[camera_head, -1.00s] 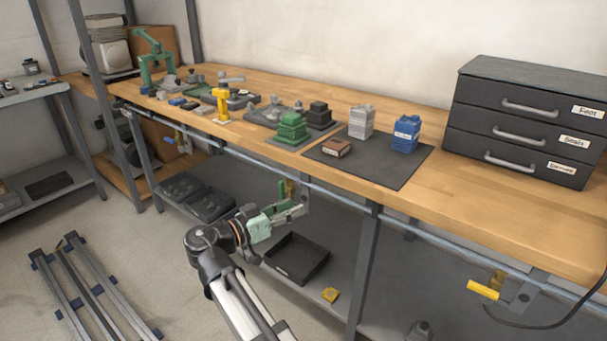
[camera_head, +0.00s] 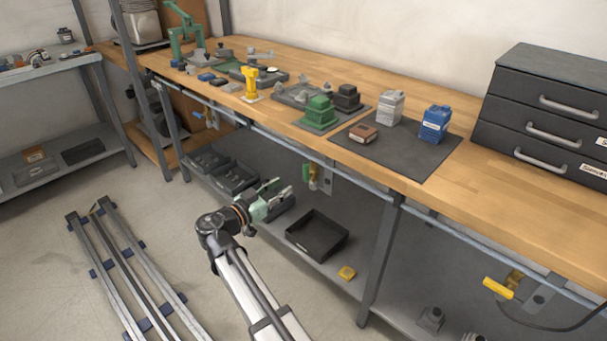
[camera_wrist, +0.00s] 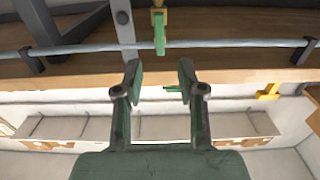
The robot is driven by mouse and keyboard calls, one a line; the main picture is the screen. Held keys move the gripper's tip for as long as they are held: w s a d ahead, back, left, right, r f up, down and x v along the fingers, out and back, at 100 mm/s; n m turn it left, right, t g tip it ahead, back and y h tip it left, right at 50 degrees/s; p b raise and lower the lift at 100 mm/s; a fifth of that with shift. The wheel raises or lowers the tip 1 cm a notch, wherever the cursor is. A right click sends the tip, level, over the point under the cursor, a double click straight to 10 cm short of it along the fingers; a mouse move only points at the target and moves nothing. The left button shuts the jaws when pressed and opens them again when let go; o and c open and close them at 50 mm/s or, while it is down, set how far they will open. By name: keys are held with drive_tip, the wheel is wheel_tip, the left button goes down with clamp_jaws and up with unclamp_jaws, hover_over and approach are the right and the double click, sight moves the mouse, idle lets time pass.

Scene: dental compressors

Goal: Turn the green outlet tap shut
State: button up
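The green outlet tap is a green lever handle (camera_head: 306,172) on a brass valve body (camera_head: 313,184), mounted on a grey bracket under the bench's front edge. In the head view the handle stands upright. In the wrist view the green handle (camera_wrist: 159,32) lies across the line of the blue-grey pipe, beyond my fingertips at the top centre. My gripper (camera_head: 280,190) is open and empty, to the left of the tap and apart from it. Its two fingers (camera_wrist: 158,78) show spread in the wrist view with nothing between them.
The pipe (camera_head: 345,178) runs along the bench's front edge. A yellow-handled tap (camera_head: 498,288) is at the right, a blue one (camera_head: 198,115) at the left. A bench leg (camera_head: 380,262) stands right of the green tap. A black tray (camera_head: 317,235) sits on the shelf below.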

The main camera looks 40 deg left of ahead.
sight(304, 173)
drive_tip(key=w, duration=0.9)
drive_tip(key=shift+w+d, duration=0.4)
clamp_jaws()
